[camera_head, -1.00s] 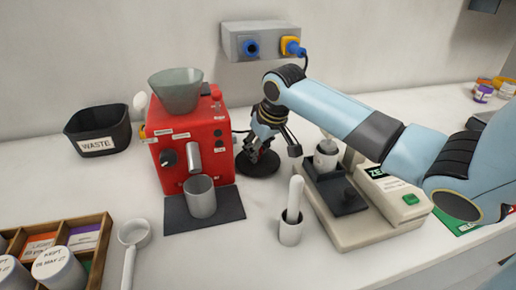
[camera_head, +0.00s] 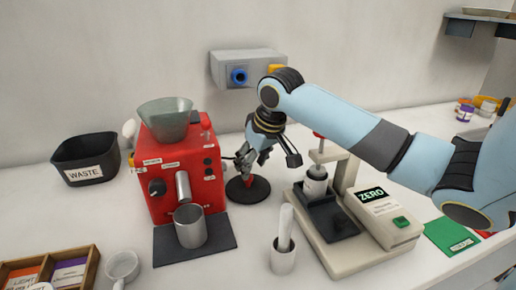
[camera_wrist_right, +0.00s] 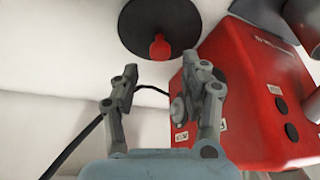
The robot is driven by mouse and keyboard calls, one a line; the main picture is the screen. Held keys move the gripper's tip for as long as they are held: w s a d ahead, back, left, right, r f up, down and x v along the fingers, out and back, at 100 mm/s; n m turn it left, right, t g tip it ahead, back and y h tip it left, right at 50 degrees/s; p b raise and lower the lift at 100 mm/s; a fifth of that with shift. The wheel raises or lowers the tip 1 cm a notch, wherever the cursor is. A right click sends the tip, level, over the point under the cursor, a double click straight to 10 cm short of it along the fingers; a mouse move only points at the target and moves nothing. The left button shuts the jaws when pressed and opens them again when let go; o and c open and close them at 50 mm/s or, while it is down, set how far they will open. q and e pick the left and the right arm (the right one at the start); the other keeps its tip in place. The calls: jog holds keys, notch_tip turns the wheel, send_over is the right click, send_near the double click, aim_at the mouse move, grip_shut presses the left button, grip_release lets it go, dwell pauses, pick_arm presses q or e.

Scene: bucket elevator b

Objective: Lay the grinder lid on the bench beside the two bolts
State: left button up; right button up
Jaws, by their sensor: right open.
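A black round disc with a red knob, which looks like the grinder lid (camera_head: 259,192), lies flat on the white bench just right of the red grinder (camera_head: 182,178). In the right wrist view the lid (camera_wrist_right: 138,30) is at the top, beyond the fingertips, knob showing. My right gripper (camera_head: 264,160) is open and empty above the lid, apart from it; its two fingers also show in the wrist view (camera_wrist_right: 170,82). I cannot make out the two bolts. My left gripper is not in view.
A wall box (camera_head: 248,68) hangs behind. A black waste bin (camera_head: 86,160) is at left. A dark cable runs behind the grinder.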

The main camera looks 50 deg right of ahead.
jog(key=v, duration=0.6)
jog(key=shift+r, duration=0.2)
jog(key=shift+s, duration=0.1)
